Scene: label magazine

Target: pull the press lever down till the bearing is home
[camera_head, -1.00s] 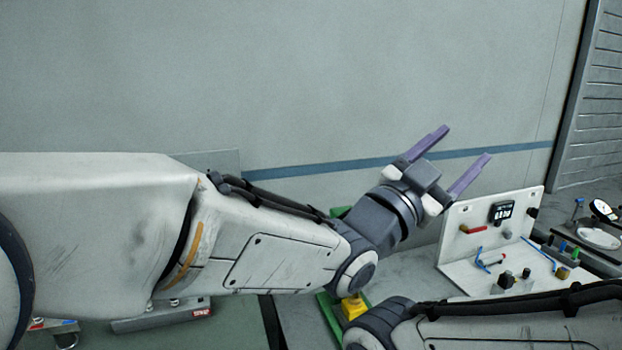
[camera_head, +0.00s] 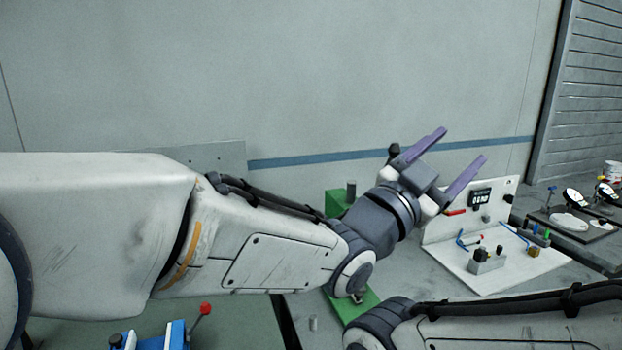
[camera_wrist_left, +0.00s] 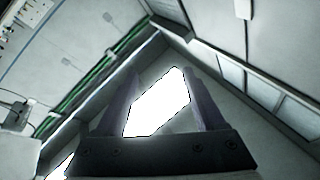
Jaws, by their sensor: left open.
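My left gripper (camera_head: 464,144) is raised in front of the wall, its two purple fingers spread with nothing between them. In the left wrist view its fingers (camera_wrist_left: 163,75) are also apart and empty. A green frame (camera_head: 337,203) with a grey cylinder on top, probably the press, stands behind my left arm, which hides most of it. Its green base (camera_head: 356,304) shows below the wrist. A black knob (camera_head: 394,150) shows just behind the gripper; I cannot tell if it belongs to the press lever. No bearing can be made out. My right gripper is out of view; only its arm shows.
A white panel fixture (camera_head: 470,262) with small parts stands at the right. Dial instruments (camera_head: 572,222) lie beyond it. A blue device with a red-knobbed lever (camera_head: 205,308) is at the lower left.

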